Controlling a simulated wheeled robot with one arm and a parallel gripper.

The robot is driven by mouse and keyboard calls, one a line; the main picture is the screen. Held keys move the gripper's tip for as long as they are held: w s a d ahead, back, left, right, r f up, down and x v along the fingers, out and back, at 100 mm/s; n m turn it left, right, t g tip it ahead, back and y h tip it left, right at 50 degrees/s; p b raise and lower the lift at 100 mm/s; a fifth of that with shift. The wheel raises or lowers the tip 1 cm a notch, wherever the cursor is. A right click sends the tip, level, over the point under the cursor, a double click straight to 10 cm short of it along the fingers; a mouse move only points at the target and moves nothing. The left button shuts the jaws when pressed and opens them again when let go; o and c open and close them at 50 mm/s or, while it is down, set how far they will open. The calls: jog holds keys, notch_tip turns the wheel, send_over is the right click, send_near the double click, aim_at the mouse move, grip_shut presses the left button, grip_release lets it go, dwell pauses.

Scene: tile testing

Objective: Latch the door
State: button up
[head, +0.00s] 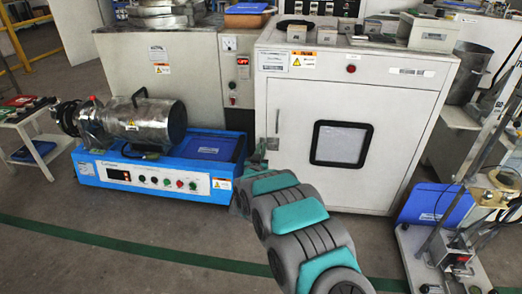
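The white cabinet door (381,114) has a square dark-framed window (341,144) and looks closed against its cabinet. A slim upright latch handle (277,121) is on the door's left edge. My grey and teal arm reaches up from the bottom of the head view toward the lower left of the door. My gripper (258,155) is at its far end, just below and left of the handle. It is small and partly hidden by my arm, so its fingers cannot be made out. I cannot tell whether it touches the handle or whether the latch is engaged.
A blue machine (150,182) with a metal drum (148,121) stands left of the cabinet. Metal boxes (427,33) sit on the cabinet top. A wheeled stand (447,250) is at the right. The floor in front is clear, with a green line (140,245).

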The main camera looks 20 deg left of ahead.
jog(key=o, duration=0.4)
jog(key=v, duration=0.7)
jog(key=shift+s, duration=0.4)
